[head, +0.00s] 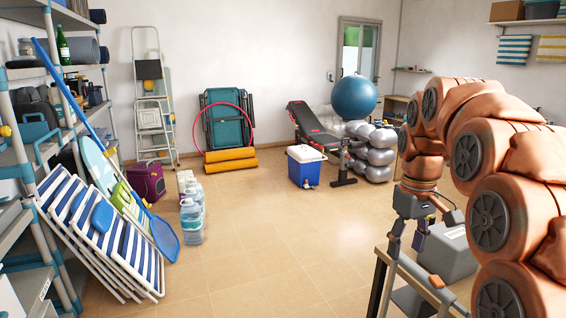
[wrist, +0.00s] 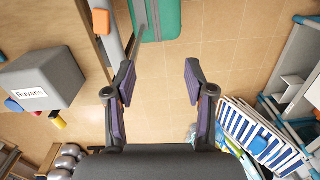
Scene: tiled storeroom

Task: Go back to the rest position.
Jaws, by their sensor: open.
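My gripper (head: 406,250) hangs at the right of the head view, below my orange arm, with its fingers pointing down. In the wrist view my gripper (wrist: 158,78) shows its two purple-padded fingers spread wide, with only floor tiles between them. It is open and holds nothing. A grey box (head: 447,256) stands just right of the gripper in the head view, partly hidden by my arm. In the wrist view a grey box (wrist: 40,82) with a "Ruvane" label lies to the left, apart from the fingers.
A teal case (wrist: 157,18) shows ahead in the wrist view. Striped folding chairs (head: 100,230) lean at left, near water bottles (head: 192,215). The middle floor is clear.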

